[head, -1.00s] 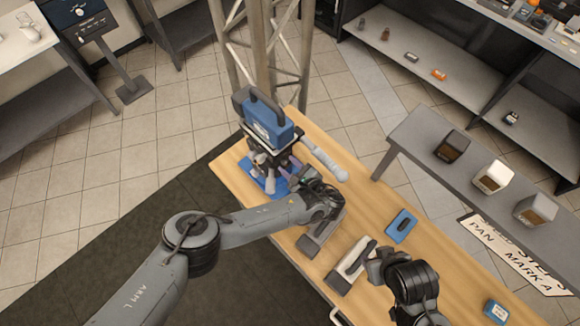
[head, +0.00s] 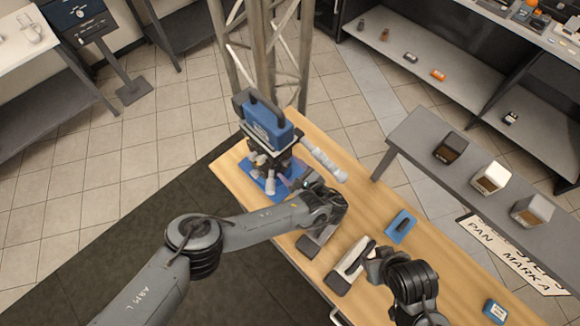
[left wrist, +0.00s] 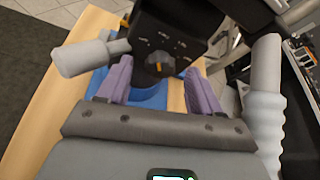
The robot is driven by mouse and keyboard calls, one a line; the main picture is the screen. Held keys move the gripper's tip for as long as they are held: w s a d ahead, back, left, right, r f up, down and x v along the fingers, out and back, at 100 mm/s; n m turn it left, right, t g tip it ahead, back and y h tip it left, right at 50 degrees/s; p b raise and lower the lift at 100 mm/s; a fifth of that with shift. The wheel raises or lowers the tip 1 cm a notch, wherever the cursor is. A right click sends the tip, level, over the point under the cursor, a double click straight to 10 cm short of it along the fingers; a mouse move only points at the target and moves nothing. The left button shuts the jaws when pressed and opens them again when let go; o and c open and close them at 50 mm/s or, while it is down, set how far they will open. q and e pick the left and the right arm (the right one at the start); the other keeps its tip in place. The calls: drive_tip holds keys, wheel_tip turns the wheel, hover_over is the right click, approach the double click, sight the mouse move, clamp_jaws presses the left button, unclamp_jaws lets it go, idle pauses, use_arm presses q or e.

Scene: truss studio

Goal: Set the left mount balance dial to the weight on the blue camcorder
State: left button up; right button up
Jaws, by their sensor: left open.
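The blue camcorder (head: 268,124) sits on top of a dark mount (head: 272,160), which stands on a blue base at the far end of the wooden bench. Its pale label is too small to read. In the left wrist view, a dark dial (left wrist: 155,63) with an orange mark sits on the mount's black face, among small white markings I cannot read. My left gripper (head: 290,182) is beside the mount. Its purple fingers (left wrist: 160,88) are open, one on each side of the dial in that view, apparently not touching it. My right gripper (head: 374,262) is low over the bench, its fingers unclear.
A pale ribbed handle (head: 325,160) juts right from the mount, and a grey knob (left wrist: 88,58) juts left. Grey-and-white blocks (head: 350,264) and a blue item (head: 401,226) lie on the bench. A truss (head: 262,50) rises behind. A grey shelf (head: 420,128) holds boxes.

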use_arm(q)
drive_tip(key=p+v, duration=0.3)
drive_tip(key=v, duration=0.6)
drive_tip(key=shift+s+p, duration=0.2)
drive_tip(key=shift+p, duration=0.15)
drive_tip(key=shift+d+r, duration=0.1)
